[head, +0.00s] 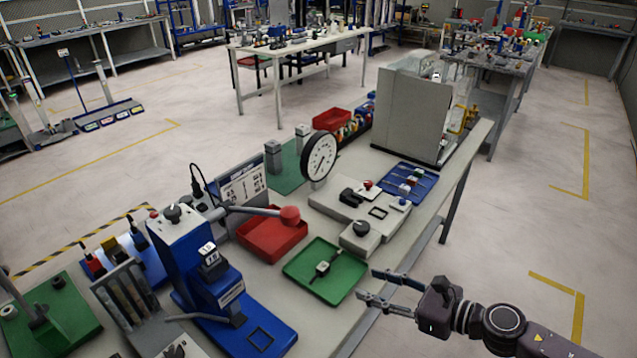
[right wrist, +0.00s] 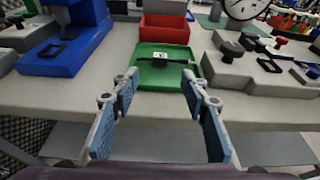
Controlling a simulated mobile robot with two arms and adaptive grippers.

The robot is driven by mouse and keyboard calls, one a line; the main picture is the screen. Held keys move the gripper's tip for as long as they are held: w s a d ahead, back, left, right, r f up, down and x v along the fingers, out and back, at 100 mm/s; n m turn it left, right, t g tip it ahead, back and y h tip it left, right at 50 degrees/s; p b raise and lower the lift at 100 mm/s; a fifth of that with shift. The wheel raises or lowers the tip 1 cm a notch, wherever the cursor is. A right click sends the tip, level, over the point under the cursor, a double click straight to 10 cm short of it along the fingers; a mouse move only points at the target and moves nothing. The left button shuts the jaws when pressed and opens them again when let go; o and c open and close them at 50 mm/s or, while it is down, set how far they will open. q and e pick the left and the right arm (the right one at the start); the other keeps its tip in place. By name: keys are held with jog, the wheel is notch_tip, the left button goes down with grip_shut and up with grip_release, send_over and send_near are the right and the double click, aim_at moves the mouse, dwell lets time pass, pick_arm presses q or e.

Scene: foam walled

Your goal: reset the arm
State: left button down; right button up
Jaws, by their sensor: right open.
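My right gripper (head: 378,290) is open and empty. In the head view it hangs by the front edge of the workbench (head: 410,237), to the right of a green tray (head: 300,266). In the right wrist view its two fingers (right wrist: 160,105) stand apart, with the green tray (right wrist: 178,53) beyond them. A small dark part with a light face (head: 322,268) lies in the tray, apart from the fingers. My left gripper is not in view.
A blue press (head: 205,265) with a red-knobbed lever stands left of the green tray. A red bin (head: 265,243) is behind the tray. A grey fixture (head: 350,215), a dial gauge (head: 319,157) and a blue tray (head: 425,186) stand nearby. The floor at right is clear.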

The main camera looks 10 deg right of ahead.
jog(key=m, duration=0.2)
jog(key=w+r+m+t+h, duration=0.1)
jog(key=m, duration=0.1)
jog(key=r+m+t, duration=0.1)
jog(key=shift+w+d+m+h, duration=0.1)
jog(key=shift+w+m+h, duration=0.2)
jog(key=shift+m+h, duration=0.1)
jog(key=s+d+f+m+g+h, duration=0.1)
jog(key=s+d+f+m+h, duration=0.3)
jog(key=m, duration=0.7)
jog(key=s+d+f+m+h, duration=0.1)
jog(key=m+h, duration=0.4)
jog(key=m, duration=0.7)
jog(key=s+a+f+m+g+y, duration=0.1)
jog(key=s+a+f+m+g, duration=0.35)
jog(key=s+m, duration=0.4)
jog(key=s+a+f+m+g+y, duration=0.1)
jog(key=s+a+f+m+g, duration=0.3)
jog(key=s, duration=0.7)
notch_tip(320, 180, down, 26)
jog(key=s+r+g, duration=0.1)
jog(key=g, duration=0.1)
jog(key=s+d+f+g, duration=0.1)
jog(key=s+d+f, duration=0.1)
jog(key=s+f, duration=1.4)
jog(key=shift+s+d, duration=0.15)
jog(key=shift+s, duration=0.05)
